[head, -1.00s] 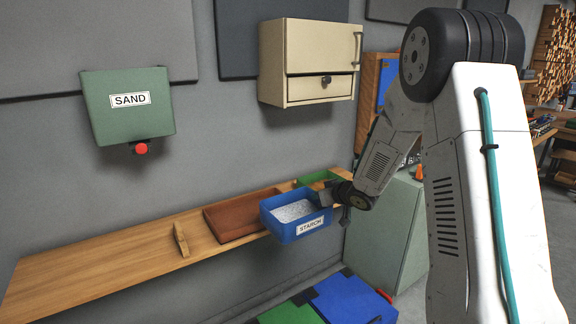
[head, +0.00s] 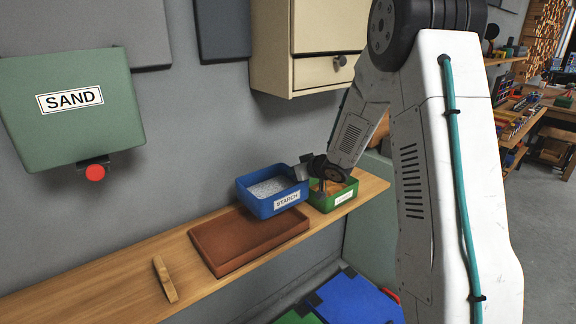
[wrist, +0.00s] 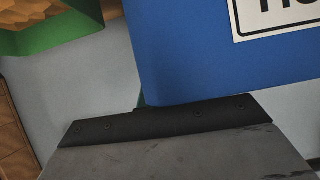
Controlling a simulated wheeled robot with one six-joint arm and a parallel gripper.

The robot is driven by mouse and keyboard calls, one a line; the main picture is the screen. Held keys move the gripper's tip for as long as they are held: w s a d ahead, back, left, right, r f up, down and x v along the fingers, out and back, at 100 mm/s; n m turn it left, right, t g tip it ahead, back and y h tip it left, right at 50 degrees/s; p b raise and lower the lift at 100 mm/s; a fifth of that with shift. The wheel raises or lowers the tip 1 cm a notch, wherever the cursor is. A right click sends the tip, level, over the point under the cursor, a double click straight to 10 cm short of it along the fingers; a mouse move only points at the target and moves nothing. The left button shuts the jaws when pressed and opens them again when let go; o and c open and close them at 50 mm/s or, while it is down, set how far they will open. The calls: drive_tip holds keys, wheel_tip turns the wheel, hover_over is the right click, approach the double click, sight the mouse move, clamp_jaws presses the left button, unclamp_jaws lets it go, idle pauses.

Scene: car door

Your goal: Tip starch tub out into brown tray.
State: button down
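The starch tub (head: 272,192) is blue, labelled STARCH, with white grainy contents. It is roughly upright, above the shelf just behind the right end of the brown tray. The brown tray (head: 248,240) is shallow and lies on the shelf; its inside looks empty. My gripper (head: 306,172) is at the right side of the tub and appears shut on its wall, though the fingertips are partly hidden. In the wrist view the tub's blue wall (wrist: 185,55) is right against a dark-edged gripper finger (wrist: 165,125).
A green tub (head: 335,197) with orange-brown contents stands on the wooden shelf (head: 95,275), close right of the starch tub. A small wooden block (head: 164,279) is left of the tray. A SAND box (head: 70,110) and a cream cabinet (head: 315,50) hang on the wall above.

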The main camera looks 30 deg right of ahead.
drive_tip(key=shift+w+a+r, duration=0.2)
drive_tip(key=shift+s+a+r+n+t+h, duration=0.1)
drive_tip(key=shift+r+n+t+h, duration=0.2)
drive_tip(key=shift+r+n+h, duration=0.55)
drive_tip(key=shift+s+a+r+n+t+h, duration=0.95)
drive_tip(key=shift+a+r+n+h, duration=1.55)
drive_tip(key=shift+a+r, duration=1.4)
drive_tip(key=s+a+f+n+t+h, duration=0.1)
drive_tip(key=a+n+t, duration=0.3)
drive_tip(key=a+n, duration=0.4)
drive_tip(key=shift+s+a+f, duration=0.55)
drive_tip(key=shift+s+a, duration=0.15)
drive_tip(key=shift+a, duration=2.1)
